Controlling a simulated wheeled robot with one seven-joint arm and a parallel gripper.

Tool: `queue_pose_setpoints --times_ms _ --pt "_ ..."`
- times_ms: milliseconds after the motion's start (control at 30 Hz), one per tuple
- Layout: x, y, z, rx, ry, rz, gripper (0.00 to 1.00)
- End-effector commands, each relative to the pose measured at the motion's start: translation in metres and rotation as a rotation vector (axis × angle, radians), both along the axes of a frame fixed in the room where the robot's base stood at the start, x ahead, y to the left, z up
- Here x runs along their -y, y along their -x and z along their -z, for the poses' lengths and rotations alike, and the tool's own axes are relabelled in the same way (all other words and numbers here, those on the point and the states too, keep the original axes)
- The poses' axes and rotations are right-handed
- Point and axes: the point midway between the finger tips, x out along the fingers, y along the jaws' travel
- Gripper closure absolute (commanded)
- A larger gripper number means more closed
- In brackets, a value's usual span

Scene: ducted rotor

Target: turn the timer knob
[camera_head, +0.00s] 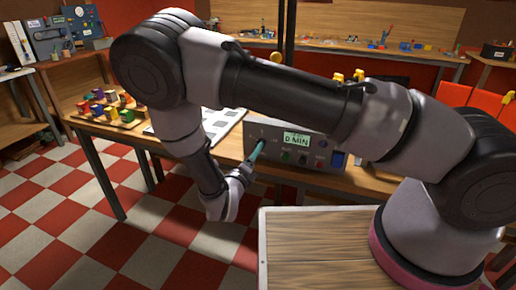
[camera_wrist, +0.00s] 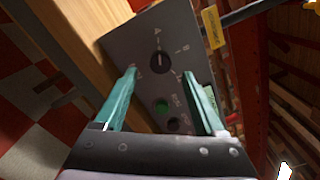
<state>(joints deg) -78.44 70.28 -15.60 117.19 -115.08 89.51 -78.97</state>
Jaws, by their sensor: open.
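A grey control box (camera_head: 325,150) stands on the workbench in the head view, with a lit display (camera_head: 296,139) that reads "0 MIN". In the wrist view its dark front panel (camera_wrist: 200,75) shows a round black knob (camera_wrist: 160,62) with a pale pointer line and small marks around it. My gripper (camera_wrist: 160,74) has teal fingers, open and empty, with the knob seen between and just beyond the tips. I cannot tell whether a tip touches the panel. In the head view my gripper (camera_head: 256,150) is at the left part of the box front, where the knob is hidden.
A green button (camera_wrist: 161,106) and a second dark round control (camera_wrist: 173,124) sit below the knob in the wrist view. A yellow label (camera_wrist: 213,27) is at the panel's edge. A tray of coloured pieces (camera_head: 108,112) stands on the bench at left. A wooden-topped surface (camera_head: 315,245) is in front.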

Motion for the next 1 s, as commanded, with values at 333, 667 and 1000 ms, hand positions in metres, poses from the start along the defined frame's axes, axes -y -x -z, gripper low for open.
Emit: queue_pose_setpoints --times_ms 333,667,1000 --pt "0.016 -0.042 0.000 0.000 -0.001 0.002 0.28" --pt "0.016 -0.045 0.000 0.001 -0.002 0.000 0.28" --pt "0.016 -0.045 0.000 0.001 -0.004 0.001 1.00"
